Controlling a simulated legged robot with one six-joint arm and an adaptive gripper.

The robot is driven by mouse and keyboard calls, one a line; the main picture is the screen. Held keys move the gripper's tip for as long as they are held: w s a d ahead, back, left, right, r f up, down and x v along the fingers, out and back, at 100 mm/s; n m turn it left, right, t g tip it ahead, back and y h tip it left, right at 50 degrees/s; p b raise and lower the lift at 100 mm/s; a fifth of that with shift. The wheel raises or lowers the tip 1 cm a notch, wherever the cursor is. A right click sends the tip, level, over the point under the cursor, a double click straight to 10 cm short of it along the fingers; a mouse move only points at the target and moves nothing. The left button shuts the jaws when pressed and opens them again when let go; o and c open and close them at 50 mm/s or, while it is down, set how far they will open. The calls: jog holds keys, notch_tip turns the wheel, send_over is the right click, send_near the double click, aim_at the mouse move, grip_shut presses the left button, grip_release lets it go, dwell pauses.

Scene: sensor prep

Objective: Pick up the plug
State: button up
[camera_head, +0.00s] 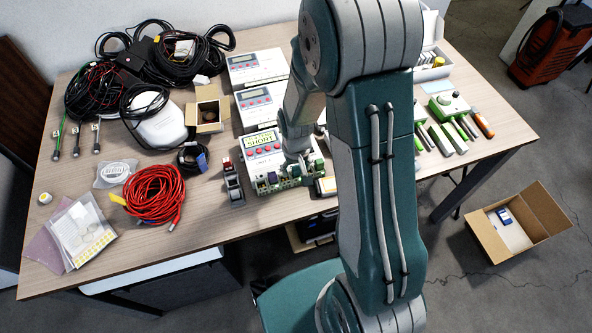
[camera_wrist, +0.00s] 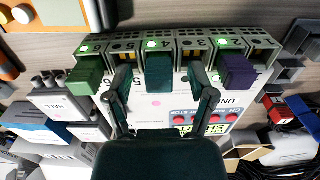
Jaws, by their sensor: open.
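A teal plug (camera_wrist: 160,74) sits in the middle of a row of numbered sockets (camera_wrist: 128,48) on a white tester in the wrist view. A green plug (camera_wrist: 86,80) sits to its left and a purple plug (camera_wrist: 238,73) to its right. The frames do not show which plug is meant. My gripper (camera_wrist: 160,82) is open, with one finger on each side of the teal plug. I cannot tell whether the fingers touch it. In the head view, my arm comes down over the front white tester (camera_head: 262,146) and hides part of its socket row.
Two similar testers (camera_head: 258,68) stand behind. A small grey connector block (camera_head: 233,182), a coiled red cable (camera_head: 155,193) and black cables (camera_head: 150,55) lie to the left. Tools (camera_head: 447,137) lie to the right. An open carton (camera_head: 528,226) is on the floor.

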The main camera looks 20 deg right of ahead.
grip_shut()
dwell(0.3)
